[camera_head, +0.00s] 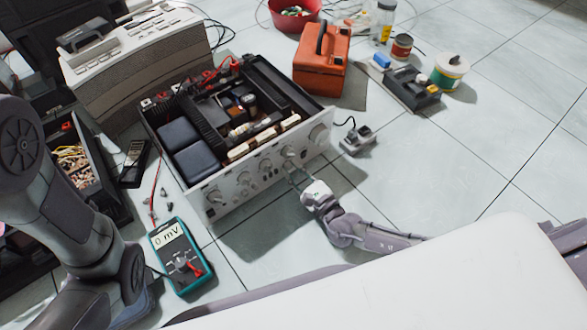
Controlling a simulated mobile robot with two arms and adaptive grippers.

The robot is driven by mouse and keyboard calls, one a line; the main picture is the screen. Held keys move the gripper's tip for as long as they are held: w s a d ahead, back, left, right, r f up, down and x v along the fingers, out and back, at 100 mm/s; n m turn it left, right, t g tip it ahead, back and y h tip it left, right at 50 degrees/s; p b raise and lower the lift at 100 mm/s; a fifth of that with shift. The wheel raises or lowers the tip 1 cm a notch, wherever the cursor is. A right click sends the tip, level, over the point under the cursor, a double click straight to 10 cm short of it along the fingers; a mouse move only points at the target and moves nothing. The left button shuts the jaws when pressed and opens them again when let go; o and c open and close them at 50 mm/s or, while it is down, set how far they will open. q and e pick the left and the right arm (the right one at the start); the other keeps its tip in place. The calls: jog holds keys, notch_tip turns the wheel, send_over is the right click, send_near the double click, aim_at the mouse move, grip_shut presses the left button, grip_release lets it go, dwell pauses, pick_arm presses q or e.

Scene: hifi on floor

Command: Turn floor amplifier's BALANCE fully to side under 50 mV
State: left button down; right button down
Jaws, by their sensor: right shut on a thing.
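The floor amplifier (225,195) sits on the tiles with its top cover off, its pale front panel facing me. The panel carries a row of knobs; their labels are too small to read, so I cannot tell which is BALANCE. My right gripper (292,172) reaches the panel from the lower right and is shut on one of the middle-right knobs (289,153), which its fingers partly hide. A teal multimeter (176,257) lies left of the amplifier, and its display reads 0 mV. My left arm fills the left edge; its gripper is out of view.
A black bin (95,205) of small parts stands at left. A beige unit (140,65) stands behind, an orange toolbox (322,62) and red bowl (293,14) at the back. A small plug-like item (357,138) lies right of the amplifier.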

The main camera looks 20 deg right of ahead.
jog(key=n+p, duration=0.1)
jog(key=n, duration=0.4)
jog(key=shift+n+p, duration=0.3)
jog(key=shift+p, duration=0.05)
jog(key=n+p, duration=0.1)
jog(key=n, duration=0.4)
jog(key=shift+n+p, duration=0.4)
jog(key=shift+f+n, duration=0.1)
jog(key=shift+n, duration=0.2)
jog(key=c, duration=1)
grip_release()
jog(key=v, duration=1.2)
